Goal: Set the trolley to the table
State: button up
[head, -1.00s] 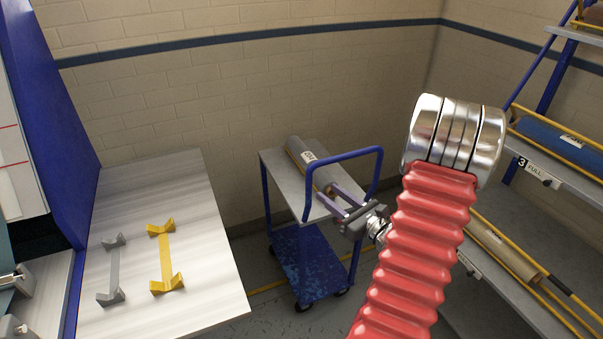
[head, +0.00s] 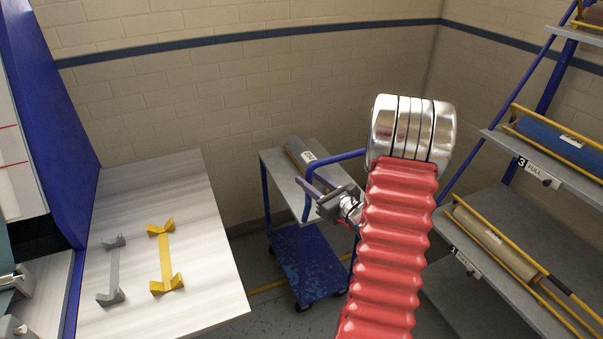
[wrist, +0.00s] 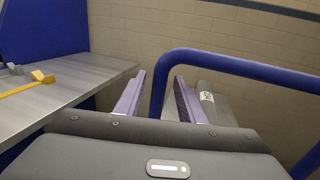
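The trolley (head: 307,262) has blue legs, a grey top, a blue lower shelf and a blue push handle (head: 340,156). It stands on the floor by the wall, right of the table (head: 205,235), with a floor gap between them. My gripper (head: 310,183) is open at the handle's left part. In the wrist view the handle (wrist: 235,63) bends down between my two purple fingers (wrist: 158,98). The fingers show clear space on both sides of the bar; I cannot tell how deep it sits. My arm hides part of the trolley's right side.
A grey roll (head: 303,153) lies on the trolley top. A grey cradle (head: 112,270) and a yellow cradle (head: 165,258) lie on the table. A rack (head: 490,235) with rolls stands at right. A blue machine panel (head: 45,110) rises at left.

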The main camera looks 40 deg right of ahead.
jog(key=w, duration=0.4)
jog(key=shift+w, duration=0.3)
jog(key=shift+c, duration=0.6)
grip_shut()
jog(key=shift+d, duration=0.15)
